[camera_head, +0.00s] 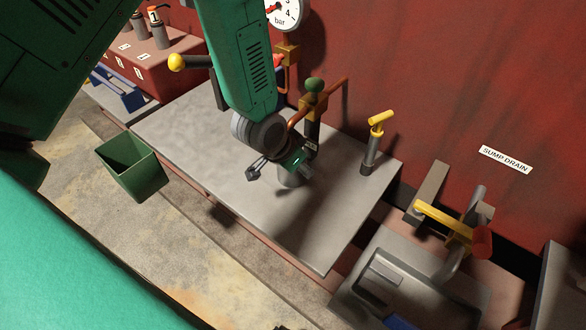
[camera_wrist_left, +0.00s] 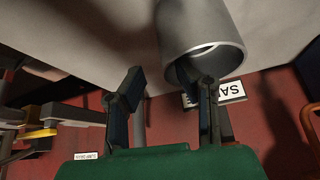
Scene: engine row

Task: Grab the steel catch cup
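The steel catch cup (camera_head: 291,180) is a plain grey cylinder on the grey bench top, under the brass tap and partly hidden by my left gripper (camera_head: 276,170). One dark finger shows to the cup's left in the head view; the other is hard to make out. In the left wrist view the cup (camera_wrist_left: 203,30) is at the top with its round rim towards me. There my left gripper (camera_wrist_left: 158,78) has its fingers apart, the right fingertip overlapping the cup's rim. I cannot tell whether it touches. The space between the fingers is empty. My right gripper does not show.
A brass tap with a green knob (camera_head: 314,86) stands close behind the cup. A yellow-handled post (camera_head: 372,143) stands to the right on the bench top (camera_head: 300,245). A green open bin (camera_head: 135,165) is at the front left. The bench top's front right is clear.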

